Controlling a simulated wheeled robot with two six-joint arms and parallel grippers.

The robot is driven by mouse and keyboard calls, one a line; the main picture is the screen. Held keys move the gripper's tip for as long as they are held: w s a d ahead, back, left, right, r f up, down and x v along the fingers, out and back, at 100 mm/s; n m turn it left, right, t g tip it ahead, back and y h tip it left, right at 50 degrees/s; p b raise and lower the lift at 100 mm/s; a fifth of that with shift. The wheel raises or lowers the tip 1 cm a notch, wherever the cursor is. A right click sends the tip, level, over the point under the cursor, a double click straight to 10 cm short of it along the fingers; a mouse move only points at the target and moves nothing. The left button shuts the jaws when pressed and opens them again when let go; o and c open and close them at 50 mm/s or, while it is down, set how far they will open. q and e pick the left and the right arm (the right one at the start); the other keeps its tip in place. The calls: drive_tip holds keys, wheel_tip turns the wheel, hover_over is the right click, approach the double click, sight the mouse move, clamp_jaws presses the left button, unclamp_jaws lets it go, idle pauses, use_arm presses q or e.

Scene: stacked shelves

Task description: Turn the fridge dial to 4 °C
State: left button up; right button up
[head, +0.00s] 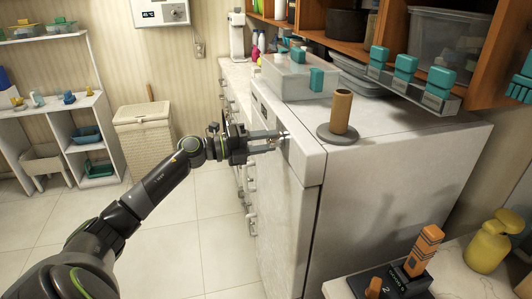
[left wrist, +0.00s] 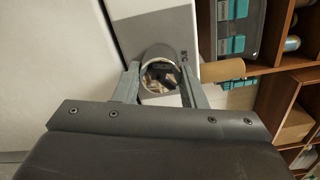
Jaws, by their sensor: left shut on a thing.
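The fridge (head: 390,170) is the pale grey block in the middle right of the head view, with its front facing left. The fridge dial (left wrist: 160,73) is a round shiny metal knob on the front, seen between my fingers in the left wrist view. In the head view the dial (head: 284,136) shows only as a small bright spot at the fingertips. My left gripper (head: 276,140) reaches in from the left and is shut on the dial; it also shows in the left wrist view (left wrist: 162,85). Part of a marking shows beside the dial, but the setting is unreadable. My right gripper is not in view.
On the fridge top stand a brown cylinder on a round base (head: 341,115) and a clear bin (head: 290,80). A shelf with teal-topped items (head: 405,68) is behind.

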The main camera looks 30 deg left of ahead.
use_arm(q)
drive_tip(key=m+b, duration=0.2)
drive_tip(key=b, duration=0.1)
drive_tip(key=m+b, duration=0.3)
drive_tip(key=f+m+b, duration=0.1)
drive_tip(key=m+b, duration=0.1)
drive_tip(key=b, duration=0.2)
drive_tip(key=shift+m, duration=0.4)
drive_tip(key=shift+r+m+b, duration=0.25)
drive_tip(key=shift+m+b, duration=0.85)
drive_tip(key=shift+b, duration=0.05)
drive_tip(key=o, duration=1)
drive_tip(key=shift+r, duration=0.1)
